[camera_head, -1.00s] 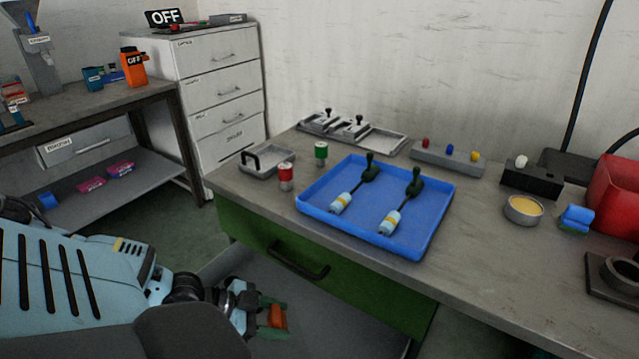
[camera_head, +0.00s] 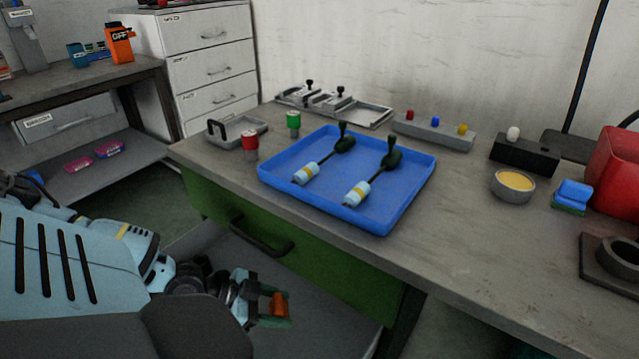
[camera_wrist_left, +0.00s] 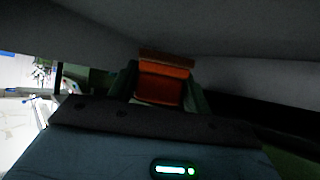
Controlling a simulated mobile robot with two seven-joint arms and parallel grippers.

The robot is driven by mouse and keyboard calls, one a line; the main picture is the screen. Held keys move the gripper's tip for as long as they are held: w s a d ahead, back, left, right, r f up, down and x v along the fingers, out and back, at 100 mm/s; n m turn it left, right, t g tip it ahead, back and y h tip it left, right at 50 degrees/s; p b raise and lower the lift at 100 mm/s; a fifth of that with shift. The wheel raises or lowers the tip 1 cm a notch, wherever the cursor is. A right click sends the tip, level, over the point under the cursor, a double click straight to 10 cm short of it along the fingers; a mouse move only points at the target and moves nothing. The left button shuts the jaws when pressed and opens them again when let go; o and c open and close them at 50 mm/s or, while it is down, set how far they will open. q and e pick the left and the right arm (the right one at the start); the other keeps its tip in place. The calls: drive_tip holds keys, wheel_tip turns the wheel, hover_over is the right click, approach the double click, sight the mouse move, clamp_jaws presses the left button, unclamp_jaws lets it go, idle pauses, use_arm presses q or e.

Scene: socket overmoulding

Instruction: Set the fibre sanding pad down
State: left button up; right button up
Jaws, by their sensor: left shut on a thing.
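My left gripper (camera_head: 274,308) is at the lower middle of the head view, in front of the green-fronted workbench and below its top. It is shut on an orange-brown pad (camera_head: 277,304), which I take for the fibre sanding pad. In the left wrist view the pad (camera_wrist_left: 163,82) sits between the two green fingers, close to a grey surface. I cannot tell whether the pad touches that surface. My right gripper is not in view.
A blue tray (camera_head: 398,204) with two cable pieces lies on the workbench (camera_head: 480,255). A red can (camera_head: 250,146), a green can (camera_head: 293,124), a yellow-filled tin (camera_head: 513,186) and a blue-green sponge (camera_head: 573,196) stand around it.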

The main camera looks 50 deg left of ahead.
sight(331, 325)
use_arm(q)
drive_tip(key=shift+w+f+p, duration=0.2)
drive_tip(key=shift+w+p, duration=0.3)
drive_tip(key=shift+w, duration=0.1)
drive_tip(key=shift+w+d+f, duration=0.25)
drive_tip(key=shift+w+d, duration=0.15)
drive_tip(key=x, duration=0.6)
drive_tip(key=shift+w+d+r+p, duration=0.1)
drive_tip(key=shift+w+d+p, duration=0.15)
drive_tip(key=shift+d+p, duration=0.15)
drive_tip(key=shift+b+x, duration=0.35)
drive_tip(key=shift+x, duration=1.8)
drive_tip(key=shift+w+d+f, duration=0.1)
drive_tip(key=shift+w+f, duration=0.1)
drive_tip(key=shift+f, duration=0.05)
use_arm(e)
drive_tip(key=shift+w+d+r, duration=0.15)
